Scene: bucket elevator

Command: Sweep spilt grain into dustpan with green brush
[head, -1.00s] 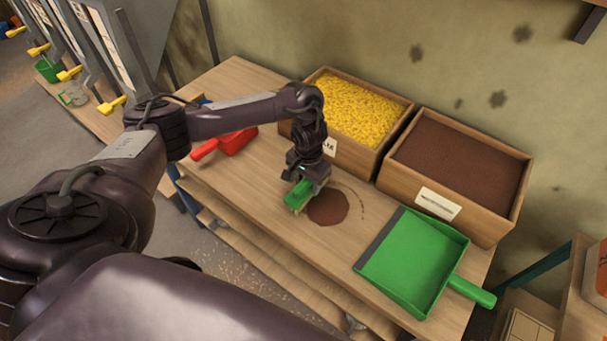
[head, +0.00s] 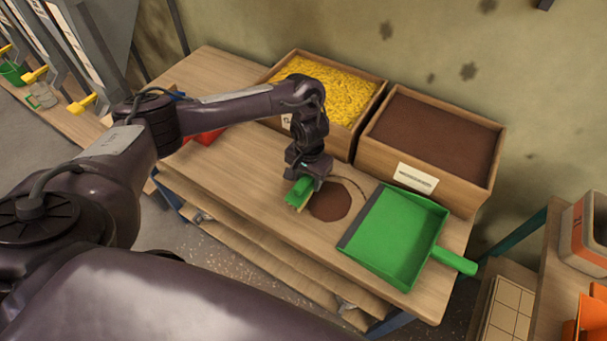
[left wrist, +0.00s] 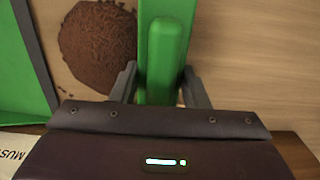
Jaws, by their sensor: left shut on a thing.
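My left gripper (head: 305,180) is shut on the green brush (head: 299,192), low over the wooden table. In the left wrist view the brush (left wrist: 162,50) sits between the two fingers. The spilt brown grain (head: 330,200) lies as a round patch just right of the brush in the head view, with a thin curved trail behind it. It also shows in the left wrist view (left wrist: 97,45). The green dustpan (head: 395,235) lies on the table right of the grain, its dark lip facing the grain and its handle pointing right. My right gripper is not in view.
A box of yellow grain (head: 370,112) and a box of brown grain (head: 365,165) stand along the back of the table (head: 225,165). A red object (head: 208,137) lies partly hidden behind my left arm. Shelves with orange containers (head: 590,315) stand at the right.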

